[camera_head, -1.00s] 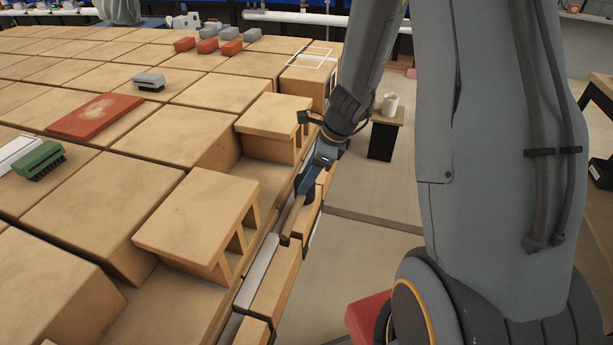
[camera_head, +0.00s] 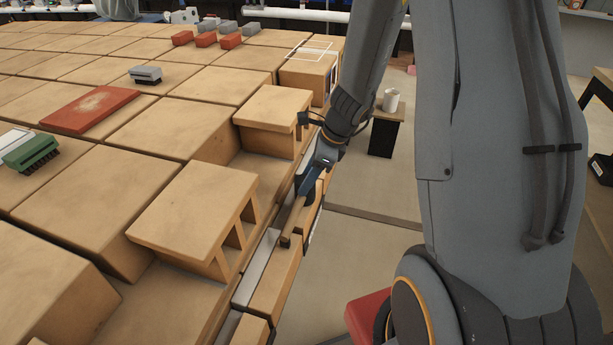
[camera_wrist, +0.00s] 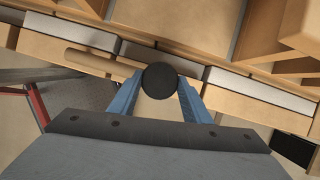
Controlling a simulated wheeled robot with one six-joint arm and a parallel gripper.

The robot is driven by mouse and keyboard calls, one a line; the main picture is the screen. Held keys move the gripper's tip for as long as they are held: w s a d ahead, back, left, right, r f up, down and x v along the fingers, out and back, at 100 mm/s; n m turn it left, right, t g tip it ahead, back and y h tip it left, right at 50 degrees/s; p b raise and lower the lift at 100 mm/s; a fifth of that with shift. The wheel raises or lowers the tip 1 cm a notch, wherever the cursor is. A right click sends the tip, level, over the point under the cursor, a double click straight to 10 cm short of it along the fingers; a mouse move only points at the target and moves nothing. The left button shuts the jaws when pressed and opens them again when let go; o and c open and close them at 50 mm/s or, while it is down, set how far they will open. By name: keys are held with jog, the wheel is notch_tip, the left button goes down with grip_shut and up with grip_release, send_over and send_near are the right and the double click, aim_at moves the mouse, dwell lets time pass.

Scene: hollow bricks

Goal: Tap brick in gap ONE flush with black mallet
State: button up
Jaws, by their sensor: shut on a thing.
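My gripper (camera_head: 307,184) is shut on the mallet beside the front edge of the brick layer. In the wrist view, the mallet's round black head (camera_wrist: 160,77) shows between the blue fingers. Its wooden handle (camera_wrist: 98,62) points left there; in the head view the handle (camera_head: 291,222) points down towards the ledge. Two hollow bricks stand proud of the layer: a nearer one (camera_head: 192,205) with open cells showing, and a farther one (camera_head: 272,108) left of my gripper. No label for gap ONE is readable, so I cannot tell which brick belongs to it.
A ledge of narrow wooden blocks (camera_head: 273,285) with pale strips runs along the edge. A green brush (camera_head: 31,152), a red board (camera_head: 90,109) and a grey brush (camera_head: 145,75) lie on the layer. A mug (camera_head: 390,99) stands on a small stand.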

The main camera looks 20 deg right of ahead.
jog(key=shift+r+p, duration=0.2)
jog(key=shift+p, duration=0.1)
jog(key=shift+r+p, duration=1.1)
jog(key=shift+p, duration=0.1)
jog(key=shift+f, duration=0.2)
jog(key=shift+f+b, duration=1.35)
jog(key=shift+b, duration=0.05)
jog(key=shift+r, duration=0.2)
jog(key=shift+r+p, duration=1.15)
jog(key=shift+p, duration=0.25)
